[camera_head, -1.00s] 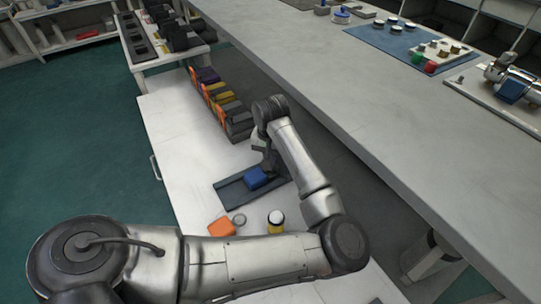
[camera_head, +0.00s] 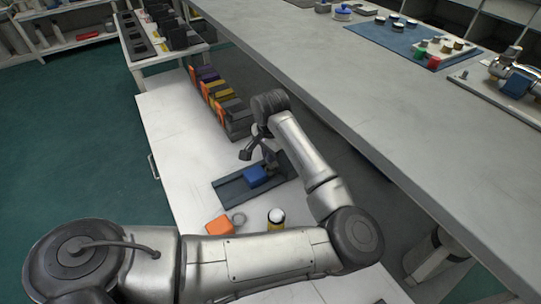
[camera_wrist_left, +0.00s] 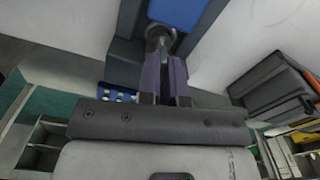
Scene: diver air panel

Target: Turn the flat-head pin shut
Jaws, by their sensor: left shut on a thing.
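The blue block (camera_head: 256,176) sits on a dark grey base plate (camera_head: 234,194) on the white side table. In the left wrist view the blue block (camera_wrist_left: 182,12) is at the top edge. A round grey metal pin head (camera_wrist_left: 160,36) shows just below it. My left gripper (camera_head: 266,160) is at the far side of the block, low over the plate. In the left wrist view its fingers (camera_wrist_left: 162,55) are close together with the pin at their tips. The fingers hide most of the pin, so how far it is turned cannot be seen. My right gripper is not in view.
A row of orange, yellow and dark blocks (camera_head: 222,104) stands behind the gripper. An orange block (camera_head: 219,225), a ring (camera_head: 238,219) and a white-topped jar (camera_head: 276,217) are in front. The long grey bench (camera_head: 330,80) rises close on the right.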

